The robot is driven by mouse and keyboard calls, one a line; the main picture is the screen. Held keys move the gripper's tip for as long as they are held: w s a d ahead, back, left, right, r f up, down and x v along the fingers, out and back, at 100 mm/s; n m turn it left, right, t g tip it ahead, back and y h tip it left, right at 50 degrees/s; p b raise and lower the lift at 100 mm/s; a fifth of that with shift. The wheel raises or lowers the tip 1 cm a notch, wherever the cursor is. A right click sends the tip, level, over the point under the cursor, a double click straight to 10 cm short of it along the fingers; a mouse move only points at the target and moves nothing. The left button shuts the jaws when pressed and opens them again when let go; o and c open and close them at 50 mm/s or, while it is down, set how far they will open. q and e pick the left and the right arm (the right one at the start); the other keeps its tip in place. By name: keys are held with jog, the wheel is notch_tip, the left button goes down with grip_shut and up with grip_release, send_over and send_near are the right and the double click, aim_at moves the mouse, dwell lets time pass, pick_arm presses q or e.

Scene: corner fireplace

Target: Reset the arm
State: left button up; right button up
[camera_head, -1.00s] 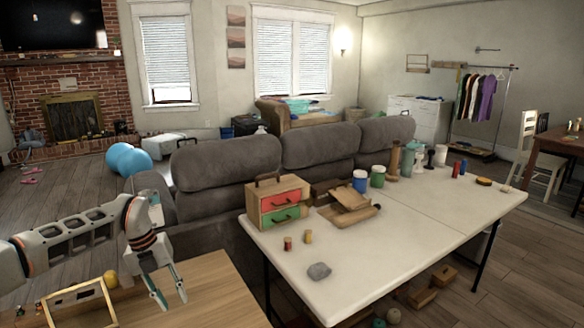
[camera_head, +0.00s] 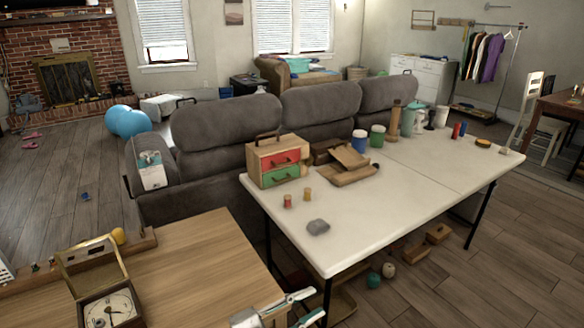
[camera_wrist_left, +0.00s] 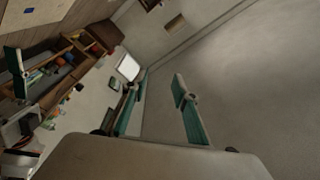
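My left gripper (camera_head: 314,304) shows at the bottom edge of the head view, beside the front right end of the wooden table. Its teal-lined fingers are apart. In the left wrist view the two fingers (camera_wrist_left: 160,97) are also spread, with nothing held between them. The rest of that arm is mostly outside the head view. My right gripper does not show in the head view. A teal, jointed piece (camera_wrist_left: 19,75) at the left of the wrist view looks like a finger of it, but its state is unclear.
The wooden table (camera_head: 190,255) bears an open box with a dial (camera_head: 110,308). A grey sofa (camera_head: 225,125) stands behind. Floor right of the white table is mostly clear.

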pick_arm(q)
jog(key=s+a+f+n+t+y, duration=0.2)
jog(key=a+f+n+t+y, duration=0.1)
jog(key=a+f+n+y, duration=0.3)
jog(key=s+a+f+n+t+y, duration=0.2)
jog(key=s+a+f+n+y, duration=0.15)
jog(key=a+n, duration=0.4)
jog(key=s+a+f+n+g+y, duration=0.3)
jog(key=s+a+f+n+y, duration=0.1)
jog(key=s+a+f, duration=0.6)
jog(key=shift+s+a+n+y+p, duration=0.15)
jog(key=shift+s+n+y+p, duration=0.25)
jog(key=shift+s, duration=0.6)
